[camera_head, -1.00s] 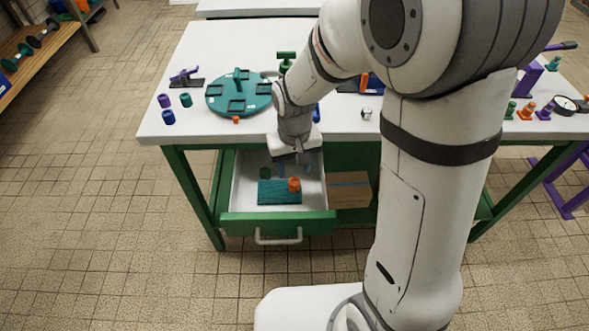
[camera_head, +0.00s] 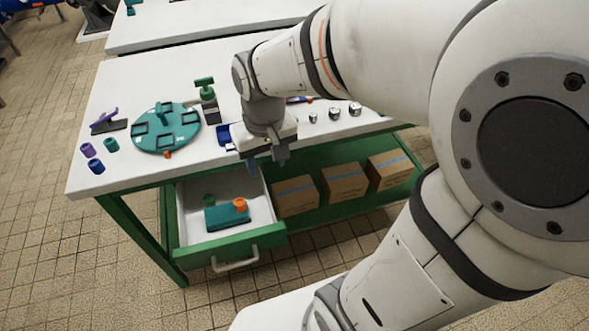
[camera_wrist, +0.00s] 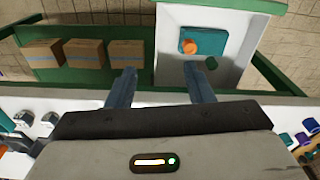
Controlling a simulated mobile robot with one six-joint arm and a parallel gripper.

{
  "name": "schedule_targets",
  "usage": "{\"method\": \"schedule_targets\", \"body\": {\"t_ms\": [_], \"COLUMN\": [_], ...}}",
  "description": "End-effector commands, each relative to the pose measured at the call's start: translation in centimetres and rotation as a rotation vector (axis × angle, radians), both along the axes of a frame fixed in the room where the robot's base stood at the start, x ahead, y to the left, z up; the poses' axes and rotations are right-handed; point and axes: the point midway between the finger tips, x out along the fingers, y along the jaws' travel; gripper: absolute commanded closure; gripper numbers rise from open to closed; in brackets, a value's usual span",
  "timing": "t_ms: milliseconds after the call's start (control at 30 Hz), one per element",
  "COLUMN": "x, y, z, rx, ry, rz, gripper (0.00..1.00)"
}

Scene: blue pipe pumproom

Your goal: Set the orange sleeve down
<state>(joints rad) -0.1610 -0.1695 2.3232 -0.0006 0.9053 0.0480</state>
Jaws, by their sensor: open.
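The orange sleeve (camera_head: 240,204) stands on a teal block (camera_head: 222,218) inside the open drawer (camera_head: 193,228). It also shows on the block in the wrist view (camera_wrist: 189,47). My gripper (camera_head: 268,167) is open and empty, at the table's front edge, above and to the right of the sleeve. The wrist view shows its two fingers (camera_wrist: 160,82) apart with nothing between them. The gripper and the sleeve are clear of each other.
A dark green sleeve (camera_head: 209,199) lies behind the block in the drawer. Several cardboard boxes (camera_head: 295,196) stand on the shelf right of the drawer. A teal turntable (camera_head: 185,137) and blue and purple sleeves (camera_head: 95,166) are on the white tabletop.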

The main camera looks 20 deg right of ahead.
Motion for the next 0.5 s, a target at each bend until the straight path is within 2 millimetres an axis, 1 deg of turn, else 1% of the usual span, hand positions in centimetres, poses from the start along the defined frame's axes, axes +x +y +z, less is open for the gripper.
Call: {"method": "schedule_targets", "body": {"t_ms": [33,100,200,333,500], "x": [-1.5,-3.2,-5.1,-6.4,-6.6], "y": [-1.5,-2.9,-4.3,-5.0,-5.2], "z": [0.5,0.7,0.8,0.8,0.7], "rx": [0.002,0.003,0.002,0.001,0.000], "ry": [-0.023,-0.045,-0.066,-0.080,-0.082], "rz": [-0.032,-0.063,-0.094,-0.114,-0.117], "gripper": [0.53,0.53,0.53,0.53,0.53]}}
